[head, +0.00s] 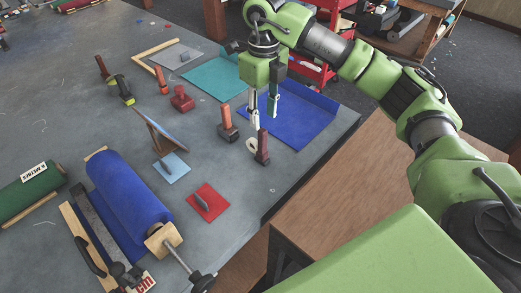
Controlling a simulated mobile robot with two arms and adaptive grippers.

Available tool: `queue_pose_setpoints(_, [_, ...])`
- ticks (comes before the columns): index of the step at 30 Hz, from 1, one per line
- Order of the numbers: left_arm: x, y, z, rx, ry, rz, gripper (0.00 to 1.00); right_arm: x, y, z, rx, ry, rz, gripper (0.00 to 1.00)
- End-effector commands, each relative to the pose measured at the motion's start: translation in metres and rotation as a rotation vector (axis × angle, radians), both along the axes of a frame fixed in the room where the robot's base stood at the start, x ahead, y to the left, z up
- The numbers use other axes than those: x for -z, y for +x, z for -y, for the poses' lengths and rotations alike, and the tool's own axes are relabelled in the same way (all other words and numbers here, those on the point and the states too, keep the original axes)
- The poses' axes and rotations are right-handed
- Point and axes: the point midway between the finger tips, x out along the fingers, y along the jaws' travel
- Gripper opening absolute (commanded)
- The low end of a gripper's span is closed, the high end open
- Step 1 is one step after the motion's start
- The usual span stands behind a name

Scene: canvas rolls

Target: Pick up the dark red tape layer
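A small upright tool (262,148) with a dark reddish-brown body and a pale ring at its left side stands near the right edge of the grey table; it looks like the dark red tape layer. My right gripper (262,118) points down above it, with its two fingers apart and nothing visible between them. The fingertips are close over the tool's top; I cannot tell whether they touch it. A red block-like tool (182,99) stands farther left. My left gripper is not in view.
An orange-topped tool (228,125) stands just left of my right gripper. A blue sheet (295,125) lies behind it. A red square with a handle (207,203) and a large blue roll (130,200) are nearer.

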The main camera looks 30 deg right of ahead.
Motion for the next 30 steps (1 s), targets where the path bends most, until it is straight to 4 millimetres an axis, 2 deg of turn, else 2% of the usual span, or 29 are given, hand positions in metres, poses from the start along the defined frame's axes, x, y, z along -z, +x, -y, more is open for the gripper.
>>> queue_pose_setpoints(7, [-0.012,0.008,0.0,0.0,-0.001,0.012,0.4,0.017,0.001,-0.002,0.0,0.0,-0.002,0.35])
queue_pose_setpoints(11, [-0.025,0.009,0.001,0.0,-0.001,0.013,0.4,0.036,0.002,-0.007,-0.001,0.001,-0.003,0.35])
queue_pose_setpoints(15, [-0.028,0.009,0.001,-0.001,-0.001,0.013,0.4,0.054,0.003,-0.006,-0.001,0.001,-0.001,0.35])
queue_pose_setpoints(23, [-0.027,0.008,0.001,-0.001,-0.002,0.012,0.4,0.06,0.003,-0.006,-0.001,0.001,0.002,0.35])
queue_pose_setpoints(24, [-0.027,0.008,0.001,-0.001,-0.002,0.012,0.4,0.06,0.003,-0.006,-0.001,0.001,0.002,0.32])
queue_pose_setpoints(28, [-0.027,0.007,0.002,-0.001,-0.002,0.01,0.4,0.06,0.003,-0.006,0.0,0.001,0.002,0.0])
queue_pose_setpoints(30, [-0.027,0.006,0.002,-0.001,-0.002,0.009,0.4,0.06,0.003,-0.006,0.0,0.001,0.002,0.0])
